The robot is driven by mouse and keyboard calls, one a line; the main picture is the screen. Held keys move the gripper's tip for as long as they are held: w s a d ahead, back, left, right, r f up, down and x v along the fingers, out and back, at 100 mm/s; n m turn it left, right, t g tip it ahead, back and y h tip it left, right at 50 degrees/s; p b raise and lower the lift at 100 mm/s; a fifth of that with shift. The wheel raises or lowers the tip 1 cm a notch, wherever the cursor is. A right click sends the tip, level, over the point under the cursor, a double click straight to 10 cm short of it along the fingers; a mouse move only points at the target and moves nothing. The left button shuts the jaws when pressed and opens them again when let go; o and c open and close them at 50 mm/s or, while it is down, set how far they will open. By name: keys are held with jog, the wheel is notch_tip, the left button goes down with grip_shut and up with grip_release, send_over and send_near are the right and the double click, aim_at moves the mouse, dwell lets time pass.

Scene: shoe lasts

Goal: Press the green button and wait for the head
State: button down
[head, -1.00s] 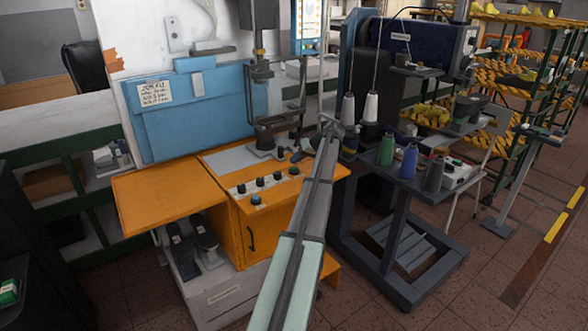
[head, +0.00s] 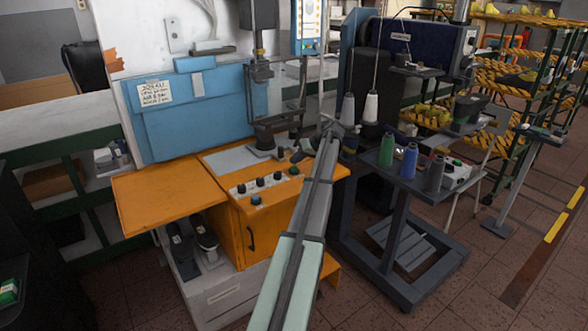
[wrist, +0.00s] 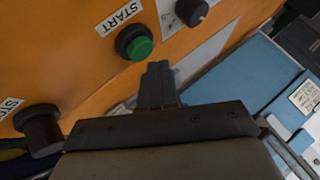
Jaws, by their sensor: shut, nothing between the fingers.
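The green button (wrist: 139,47) sits in a dark collar on the orange panel, under a START label (wrist: 120,17). It also shows small on the orange machine in the head view (head: 294,170). My gripper (wrist: 158,68) is shut and empty, its fingertips just below and right of the button in the wrist view. They seem apart from it; the exact gap is unclear. In the head view my gripper (head: 301,153) is small and dark, above the panel's right end. The machine's head (head: 262,72) hangs on its column above a dark form (head: 264,136).
A black knob (wrist: 191,11) is above right of the button and a dark control (wrist: 40,130) is at lower left in the wrist view. A cart with thread spools (head: 409,160) stands close right of my arm. A blue panel (head: 195,115) stands behind the orange top.

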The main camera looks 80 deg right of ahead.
aim_at(296, 167)
jog(key=shift+f, duration=0.15)
jog(key=shift+f, duration=0.25)
jog(key=shift+f, duration=0.5)
dwell(0.8)
jog(key=shift+r, duration=0.15)
dwell(0.3)
jog(key=shift+r, duration=0.8)
jog(key=shift+r, duration=2.5)
